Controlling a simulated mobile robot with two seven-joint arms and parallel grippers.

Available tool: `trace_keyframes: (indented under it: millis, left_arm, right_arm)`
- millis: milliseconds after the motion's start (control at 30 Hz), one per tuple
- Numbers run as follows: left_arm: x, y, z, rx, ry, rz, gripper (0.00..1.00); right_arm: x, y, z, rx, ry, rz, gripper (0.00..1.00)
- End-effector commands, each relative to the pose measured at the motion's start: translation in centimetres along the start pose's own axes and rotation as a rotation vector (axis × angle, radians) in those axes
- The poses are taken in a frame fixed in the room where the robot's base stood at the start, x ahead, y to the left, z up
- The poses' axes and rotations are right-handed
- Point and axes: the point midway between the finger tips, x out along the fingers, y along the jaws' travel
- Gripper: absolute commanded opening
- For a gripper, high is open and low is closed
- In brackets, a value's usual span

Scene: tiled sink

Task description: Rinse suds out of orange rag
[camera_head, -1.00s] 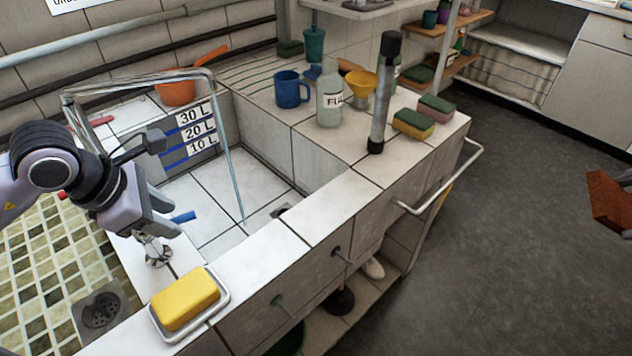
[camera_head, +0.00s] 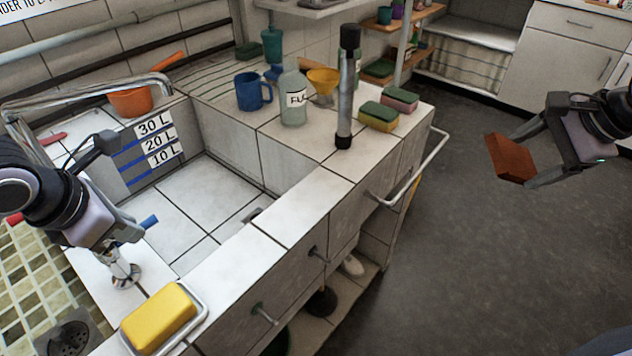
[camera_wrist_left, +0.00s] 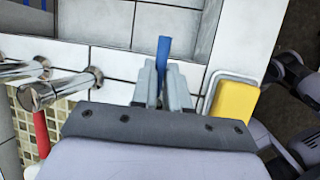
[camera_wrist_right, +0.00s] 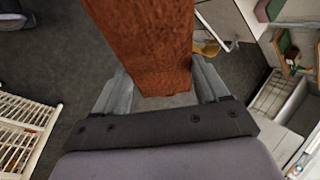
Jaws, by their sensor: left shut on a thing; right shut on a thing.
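The orange-brown rag (camera_head: 508,160) is held up by my right gripper (camera_head: 535,160), over the floor right of the sink. It looks like a stiff slab and fills the top of the right wrist view (camera_wrist_right: 145,45); I see no clear suds on it. My left gripper (camera_head: 130,225) is shut on the blue tap handle (camera_head: 149,222) at the sink's near left edge, which also shows between the fingers in the left wrist view (camera_wrist_left: 163,48). The metal spout (camera_head: 150,82) reaches over the sink basin (camera_head: 190,215), with no water stream visible now.
A yellow sponge (camera_head: 160,317) lies in a dish on the near rim. A dark-topped cylinder (camera_head: 346,90), blue mug (camera_head: 250,92), labelled bottle (camera_head: 293,98) and sponges (camera_head: 379,114) stand on the right counter. A towel rail (camera_head: 415,175) juts out. The floor beyond is clear.

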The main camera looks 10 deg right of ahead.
Motion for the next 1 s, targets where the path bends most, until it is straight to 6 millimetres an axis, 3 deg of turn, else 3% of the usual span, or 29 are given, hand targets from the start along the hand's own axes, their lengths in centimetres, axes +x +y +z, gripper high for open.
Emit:
trace_keyframes:
  millis: [400,433,500,833,1000]
  left_arm:
    - [0.1,0.0,0.4,-0.013,0.006,0.008,0.0]
    - [0.1,0.0,0.4,-0.013,0.006,0.008,0.24]
    - [0.1,0.0,0.4,-0.012,0.006,0.008,0.4]
    - [-0.1,0.0,0.5,-0.011,0.004,0.008,0.4]
    - [-2.4,0.1,0.5,-0.009,0.001,0.011,0.4]
  right_arm:
    - [0.1,0.0,0.0,0.0,0.0,-0.001,0.43]
    - [0.1,0.0,0.0,0.0,0.0,-0.001,0.43]
    - [0.1,0.0,0.0,0.0,0.0,-0.001,0.43]
    - [0.1,0.0,0.0,0.0,0.0,-0.001,0.43]
    - [0.1,0.1,0.0,0.0,0.0,-0.001,0.43]
